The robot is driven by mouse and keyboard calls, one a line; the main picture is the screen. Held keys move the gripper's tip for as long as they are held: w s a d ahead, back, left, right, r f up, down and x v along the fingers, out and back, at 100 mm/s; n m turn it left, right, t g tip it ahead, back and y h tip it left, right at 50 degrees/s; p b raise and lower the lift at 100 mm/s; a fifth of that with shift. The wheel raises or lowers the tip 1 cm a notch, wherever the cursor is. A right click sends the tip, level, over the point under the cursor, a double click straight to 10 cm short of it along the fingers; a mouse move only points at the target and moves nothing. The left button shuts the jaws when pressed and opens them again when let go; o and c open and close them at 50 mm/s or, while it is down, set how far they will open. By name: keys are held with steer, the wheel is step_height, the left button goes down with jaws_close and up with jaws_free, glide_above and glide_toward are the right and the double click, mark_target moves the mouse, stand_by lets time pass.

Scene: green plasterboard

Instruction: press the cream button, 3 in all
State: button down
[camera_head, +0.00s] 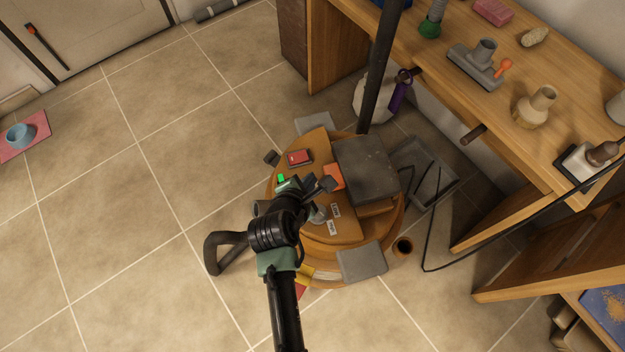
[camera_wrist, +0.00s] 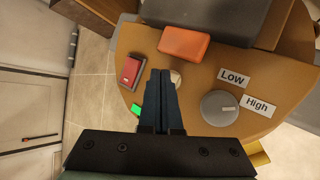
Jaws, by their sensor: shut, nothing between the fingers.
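My gripper (camera_wrist: 160,74) is shut and empty, its fingers pointing at the round wooden table top. In the head view my gripper (camera_head: 322,184) is above the middle of the table top. A small cream round piece, which looks like the cream button (camera_wrist: 176,76), shows just right of the fingertips in the wrist view, partly hidden by them. I cannot tell whether the fingers touch it. In the head view I cannot make it out behind my gripper.
Around it are a red box (camera_wrist: 131,70), an orange block (camera_wrist: 184,43), a green lit piece (camera_wrist: 137,110) and a grey dial (camera_wrist: 219,108) by the Low (camera_wrist: 234,78) and High (camera_wrist: 258,105) labels. A dark grey box (camera_head: 366,168) stands on the table's right.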

steer(key=shift+f, duration=0.4)
stand_by(0.7)
steer(key=shift+r+p, duration=0.85)
steer(key=shift+p, duration=0.2)
step_height(320, 180, up, 5)
steer(key=p, duration=0.5)
steer(key=shift+p, duration=0.3)
